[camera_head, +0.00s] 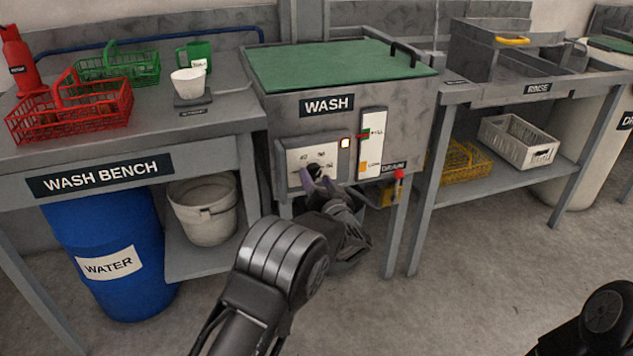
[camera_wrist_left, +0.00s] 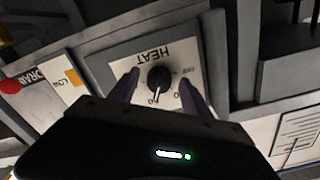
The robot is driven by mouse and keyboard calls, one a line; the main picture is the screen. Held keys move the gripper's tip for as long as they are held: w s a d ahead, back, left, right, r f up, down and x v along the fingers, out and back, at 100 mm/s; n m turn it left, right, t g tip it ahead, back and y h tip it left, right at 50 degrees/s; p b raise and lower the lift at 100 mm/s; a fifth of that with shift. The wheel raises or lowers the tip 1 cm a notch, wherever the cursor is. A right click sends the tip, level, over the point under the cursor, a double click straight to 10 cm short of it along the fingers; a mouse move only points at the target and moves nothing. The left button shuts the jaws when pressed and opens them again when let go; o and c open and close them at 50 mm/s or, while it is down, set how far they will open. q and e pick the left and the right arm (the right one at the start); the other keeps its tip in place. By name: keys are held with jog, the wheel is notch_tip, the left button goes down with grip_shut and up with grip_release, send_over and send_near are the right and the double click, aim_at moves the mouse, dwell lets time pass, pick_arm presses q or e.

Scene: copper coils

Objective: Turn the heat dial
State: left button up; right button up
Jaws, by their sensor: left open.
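The heat dial (camera_wrist_left: 159,78) is a round black knob with a pale pointer on a white plate marked HEAT. In the head view the dial (camera_head: 315,171) sits on the front of the grey WASH tank (camera_head: 289,110), partly hidden by my gripper. My left gripper (camera_head: 318,183) is at the dial plate. In the left wrist view my left gripper (camera_wrist_left: 160,88) is open, with one finger on each side of the dial. I see gaps beside the knob and cannot tell any contact. My right gripper is not in view.
A lit indicator (camera_head: 345,143), a level gauge (camera_head: 373,142) and a red drain handle (camera_head: 398,176) are right of the dial. The wash bench (camera_head: 225,110) with baskets stands left, the rinse bench (camera_head: 480,95) right. Open floor lies in front.

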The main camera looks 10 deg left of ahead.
pick_arm(q)
jog(key=shift+w, duration=0.15)
jog(key=shift+c, duration=0.4)
grip_shut()
